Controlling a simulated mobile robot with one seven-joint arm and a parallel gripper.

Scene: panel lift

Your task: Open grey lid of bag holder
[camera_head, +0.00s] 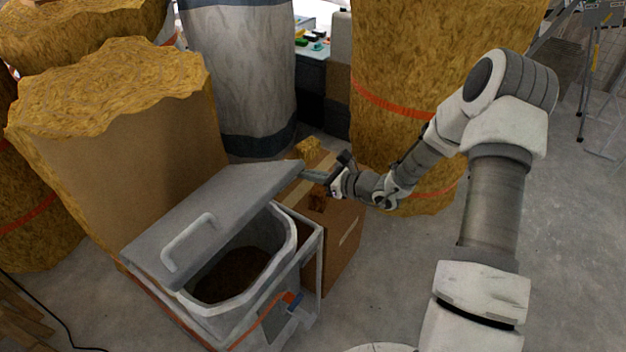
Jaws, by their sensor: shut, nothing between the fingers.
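The grey lid (222,205) of the bag holder is a flat panel with a pale bar handle (188,241) on its top. It sits tilted and raised off the holder's front rim. The bag holder (308,262) is a light frame with a pale liner (283,230), and its dark inside shows below the lid's edge. My gripper (317,176) is shut and empty at the lid's far right corner. Its fingertips look close to the corner or against its underside; contact cannot be told for sure.
A cardboard box (345,240) stands behind the holder, under my gripper. A large brown block with a straw-like top (110,90) stands left of the lid. A grey drum (240,75) and a straw-coloured column (430,55) stand behind. The floor at right (580,250) is clear.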

